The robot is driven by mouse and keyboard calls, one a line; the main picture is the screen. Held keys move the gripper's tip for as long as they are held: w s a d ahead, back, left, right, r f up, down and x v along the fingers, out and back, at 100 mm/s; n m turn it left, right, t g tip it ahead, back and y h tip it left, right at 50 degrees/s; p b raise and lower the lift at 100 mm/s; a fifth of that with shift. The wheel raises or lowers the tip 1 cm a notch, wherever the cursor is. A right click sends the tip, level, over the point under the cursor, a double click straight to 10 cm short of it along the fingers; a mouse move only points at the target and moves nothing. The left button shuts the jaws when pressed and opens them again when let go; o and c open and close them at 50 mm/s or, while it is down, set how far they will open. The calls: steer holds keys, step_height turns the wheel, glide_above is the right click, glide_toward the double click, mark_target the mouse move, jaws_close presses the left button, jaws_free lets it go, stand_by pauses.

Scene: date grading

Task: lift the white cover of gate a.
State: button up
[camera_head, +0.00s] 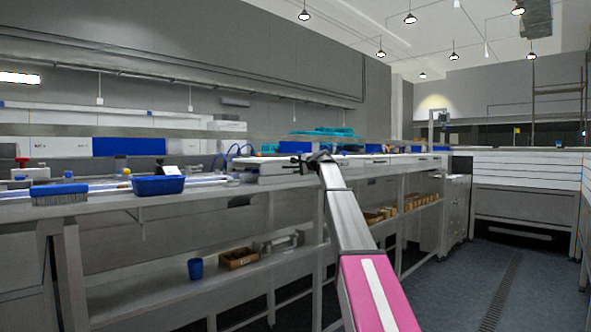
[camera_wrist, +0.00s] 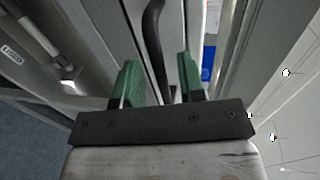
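My gripper (camera_wrist: 158,82) has two green fingers, and they stand open in the wrist view. A black curved bar (camera_wrist: 152,35) runs between the fingers, with a gap visible on each side; whether it is a handle of the cover I cannot tell. In the head view my gripper (camera_head: 312,160) is small and dark, at the bench's front edge. A low white housing (camera_head: 272,168) lies on the bench just left of it. It may be the cover of gate a, but no gate label is readable.
A blue tub (camera_head: 158,186) and a blue-backed brush (camera_head: 60,194) lie on the bench (camera_head: 110,208) at left. Teal trays (camera_head: 325,133) stand behind. A blue cup (camera_head: 195,268) and a brown box (camera_head: 238,258) are on the lower shelf. The aisle floor at right is clear.

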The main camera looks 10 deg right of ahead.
steer(key=shift+w+a+f, duration=0.1)
steer(key=shift+w+a, duration=0.3)
steer(key=shift+w, duration=0.1)
jaws_close()
